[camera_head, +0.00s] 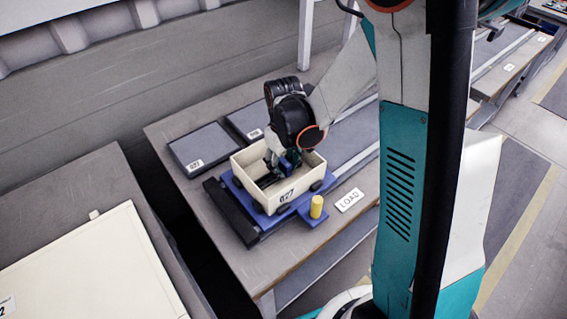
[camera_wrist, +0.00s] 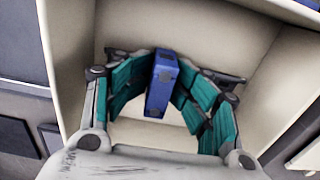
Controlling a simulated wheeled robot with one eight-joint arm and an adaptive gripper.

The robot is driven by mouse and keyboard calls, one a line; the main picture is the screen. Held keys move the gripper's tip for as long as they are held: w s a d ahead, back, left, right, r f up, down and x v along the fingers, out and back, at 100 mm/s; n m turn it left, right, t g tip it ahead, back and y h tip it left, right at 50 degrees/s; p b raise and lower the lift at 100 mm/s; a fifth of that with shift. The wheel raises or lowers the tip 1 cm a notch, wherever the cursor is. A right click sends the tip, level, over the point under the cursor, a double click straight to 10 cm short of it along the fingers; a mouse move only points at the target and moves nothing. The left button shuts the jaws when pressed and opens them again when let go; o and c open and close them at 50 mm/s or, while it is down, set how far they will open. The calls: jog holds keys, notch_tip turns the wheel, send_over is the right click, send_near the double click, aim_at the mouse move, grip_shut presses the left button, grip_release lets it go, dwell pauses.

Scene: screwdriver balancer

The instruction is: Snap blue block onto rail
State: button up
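The blue block (camera_wrist: 162,82) is upright between the fingertips of my gripper (camera_wrist: 165,72) in the wrist view. The teal finger pads close in on its left and right sides and appear to touch it. In the head view, the block (camera_head: 287,163) shows small beside my gripper (camera_head: 279,158), inside the cream box (camera_head: 295,192) marked 027. A dark bar (camera_wrist: 232,79), possibly the rail, shows behind the fingers near the box's inner wall. Its middle is hidden by the fingers and block, so I cannot tell whether the block touches it.
The box sits on a blue carrier (camera_head: 250,204) on the workbench. A yellow cylinder (camera_head: 317,206) stands near its front right corner, beside a LOAD label (camera_head: 350,200). Two flat dark trays (camera_head: 204,147) lie behind. The box walls surround my fingers closely.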

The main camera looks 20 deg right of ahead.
jog(key=shift+r, duration=0.15)
dwell(0.5)
jog(key=shift+r, duration=0.55)
notch_tip(320, 180, up, 11)
jog(key=shift+f, duration=0.1)
notch_tip(320, 180, up, 7)
jog(key=p, duration=0.5)
jog(key=shift+f, duration=0.15)
